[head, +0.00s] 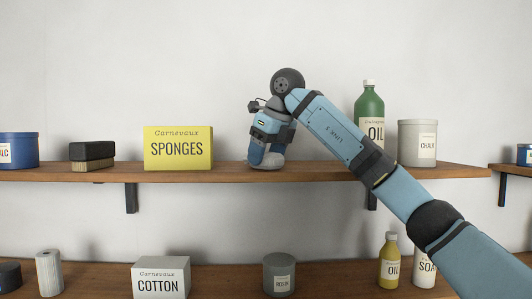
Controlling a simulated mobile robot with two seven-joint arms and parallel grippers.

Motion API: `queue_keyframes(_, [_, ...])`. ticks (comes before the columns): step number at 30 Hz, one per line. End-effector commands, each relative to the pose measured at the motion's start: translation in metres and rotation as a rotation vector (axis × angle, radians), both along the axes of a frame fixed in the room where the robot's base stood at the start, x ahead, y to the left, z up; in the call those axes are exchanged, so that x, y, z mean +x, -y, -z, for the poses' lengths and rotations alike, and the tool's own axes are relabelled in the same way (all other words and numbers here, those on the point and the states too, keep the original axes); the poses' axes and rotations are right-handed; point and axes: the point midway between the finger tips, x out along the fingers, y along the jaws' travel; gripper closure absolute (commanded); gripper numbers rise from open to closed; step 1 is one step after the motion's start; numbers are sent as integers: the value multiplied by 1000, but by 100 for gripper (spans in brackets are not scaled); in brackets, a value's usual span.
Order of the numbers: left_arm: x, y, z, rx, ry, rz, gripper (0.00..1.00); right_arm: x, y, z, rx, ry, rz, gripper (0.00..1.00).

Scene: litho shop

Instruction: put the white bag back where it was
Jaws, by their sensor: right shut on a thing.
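My right gripper (267,155) reaches down to the upper shelf (215,173), between the yellow sponges box and the green oil bottle. The fingers and hand hide most of the bag. My left gripper is not in view.
The yellow sponges box (178,149) stands left of the gripper. A green oil bottle (369,113) and a grey chalk tin (417,144) stand to the right, behind my arm. The lower shelf holds a cotton box (160,279) and a grey tin (279,275).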

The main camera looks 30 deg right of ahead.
Motion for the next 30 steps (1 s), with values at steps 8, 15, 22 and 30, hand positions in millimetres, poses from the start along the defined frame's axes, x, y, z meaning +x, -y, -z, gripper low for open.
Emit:
queue_keyframes(8, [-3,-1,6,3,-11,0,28,0,0,1,0,2,-1,59])
queue_keyframes(15, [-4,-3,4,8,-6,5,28,0,0,3,0,2,-1,11])
queue_keyframes(22, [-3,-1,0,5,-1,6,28,0,0,1,0,2,-1,11])
queue_keyframes(30, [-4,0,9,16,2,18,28,-12,4,-29,1,6,-1,11])
